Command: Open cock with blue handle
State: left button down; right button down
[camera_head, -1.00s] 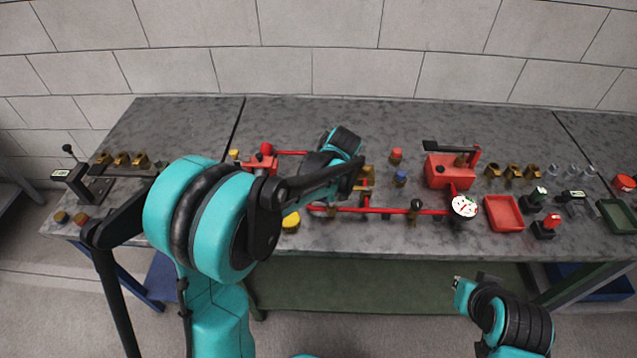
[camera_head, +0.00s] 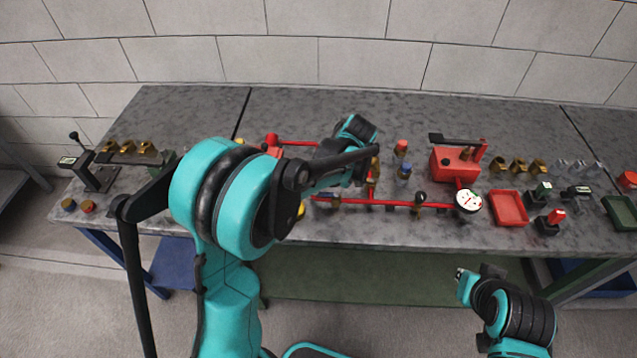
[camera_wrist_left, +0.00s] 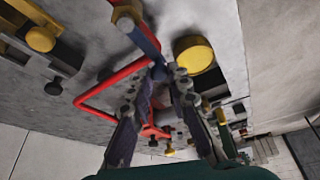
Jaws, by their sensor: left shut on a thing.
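The pump assembly with red pipes (camera_head: 385,204) lies on the grey bench. A blue handle (camera_wrist_left: 144,38) shows as a slanted flat bar in the left wrist view. It ends between the fingertips of my left gripper (camera_wrist_left: 168,72), which is shut on it. In the head view my left forearm and wrist cover the gripper and most of the handle. A small blue piece (camera_head: 326,196) shows by the red pipe there. My right gripper (camera_head: 463,275) is low in front of the bench, apart from everything; its jaws are too small to read.
A white gauge (camera_head: 468,201), red tray (camera_head: 510,208) and red box (camera_head: 452,163) stand to the right. A separate blue-capped piece (camera_head: 404,170) stands behind the pipe. A yellow round cap (camera_wrist_left: 194,54) is close beside my left fingers. The bench's back strip is clear.

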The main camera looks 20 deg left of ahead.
pick_arm(q)
jog(key=c, duration=1.7)
grip_release()
jog(key=v, duration=1.2)
jog(key=shift+s, duration=0.1)
jog(key=s+f+m+t+h, duration=0.1)
jog(key=s+m+t, duration=0.1)
jog(key=s+m, duration=0.3)
jog(key=s+a+f+m+t+h, duration=0.1)
jog(key=s+m+t+h, duration=0.1)
jog(key=s+m, duration=0.4)
jog(key=s+f+m+t+h, duration=0.1)
jog(key=s+m+t, duration=0.1)
jog(key=s+m, duration=0.3)
jog(key=shift+s+a+f+m+t+h+b, duration=0.1)
jog(key=shift+s+a+m+t+h+b, duration=0.1)
jog(key=shift+s, duration=0.35)
jog(key=shift+s+a+m+t+h+b, duration=0.1)
jog(key=shift+s+a+m+t, duration=0.1)
jog(key=shift+s, duration=0.4)
